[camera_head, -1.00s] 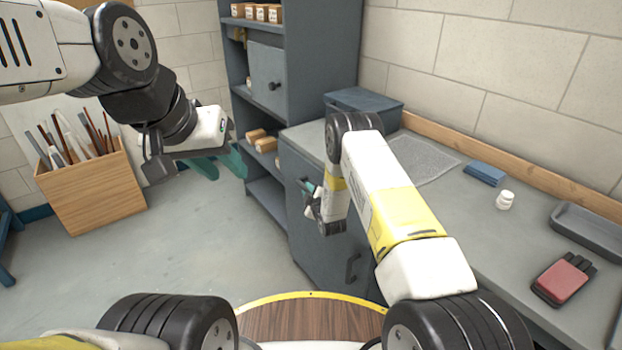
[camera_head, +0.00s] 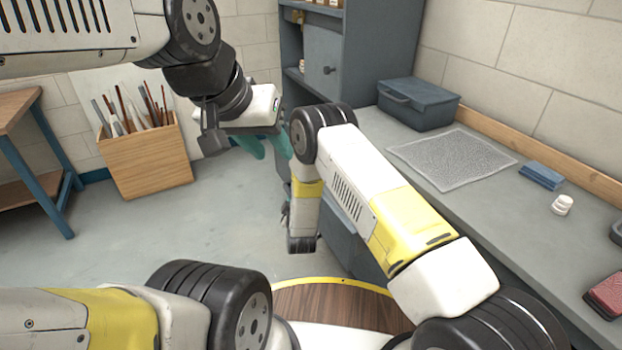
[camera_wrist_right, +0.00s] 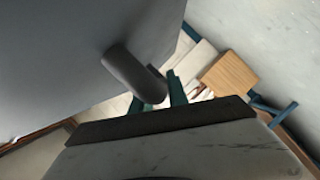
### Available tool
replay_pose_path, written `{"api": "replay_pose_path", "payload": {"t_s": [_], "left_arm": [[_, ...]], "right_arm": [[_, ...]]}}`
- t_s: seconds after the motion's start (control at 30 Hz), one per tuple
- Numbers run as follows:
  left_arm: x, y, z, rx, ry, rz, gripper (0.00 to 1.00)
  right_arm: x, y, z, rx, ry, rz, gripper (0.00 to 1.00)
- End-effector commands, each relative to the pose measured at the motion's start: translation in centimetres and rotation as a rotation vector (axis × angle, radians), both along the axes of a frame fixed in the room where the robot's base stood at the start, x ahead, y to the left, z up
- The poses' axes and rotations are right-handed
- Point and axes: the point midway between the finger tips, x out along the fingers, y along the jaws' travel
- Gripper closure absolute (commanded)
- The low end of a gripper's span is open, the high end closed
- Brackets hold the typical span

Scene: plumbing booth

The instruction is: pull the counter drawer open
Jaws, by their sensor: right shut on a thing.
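The counter drawer's grey front (camera_wrist_right: 60,60) fills the upper left of the right wrist view, with a rounded bar handle (camera_wrist_right: 130,72) standing out from it. My right gripper (camera_wrist_right: 160,92) is shut on this handle, its teal fingers either side of the bar's end. In the head view my right arm hides the handle and most of the drawer. My left gripper (camera_head: 267,146) is open and empty, raised in the air left of the counter.
A shelf cabinet (camera_head: 372,40) stands behind. A wooden box of rods (camera_head: 148,160) and a workbench (camera_head: 20,110) are left. Floor between is clear.

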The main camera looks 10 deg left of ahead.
Motion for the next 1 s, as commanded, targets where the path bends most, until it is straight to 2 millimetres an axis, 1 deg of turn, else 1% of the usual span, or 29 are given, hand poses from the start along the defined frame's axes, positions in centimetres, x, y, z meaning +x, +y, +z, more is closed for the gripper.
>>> {"api": "replay_pose_path", "payload": {"t_s": [0.2, 0.5, 0.53, 0.6, 0.63, 1.0], "left_arm": [[0.0, 0.0, 0.0, 0.0, 0.0, 0.0, 0.64], [0.0, 0.0, 0.0, 0.0, 0.0, 0.0, 0.64], [0.0, 0.0, 0.0, 0.0, 0.0, 0.0, 0.64], [0.0, 0.0, 0.0, 0.0, 0.0, 0.0, 0.64], [0.0, 0.0, 0.0, 0.0, 0.0, 0.0, 0.64], [0.01, 0.0, -0.01, 0.0, 0.0, 0.0, 0.64]], "right_arm": [[-0.41, 0.45, -0.09, -0.002, 0.001, -0.001, 1.0], [-0.39, 0.45, -0.09, -0.002, 0.002, 0.0, 1.0], [-0.39, 0.45, -0.09, -0.002, 0.002, 0.0, 0.74], [-0.38, 0.45, -0.08, -0.001, 0.001, 0.0, 0.6], [-0.37, 0.45, -0.08, -0.001, 0.001, 0.0, 0.59], [-0.26, 0.43, 0.02, 0.0, 0.0, -0.001, 0.59]]}}
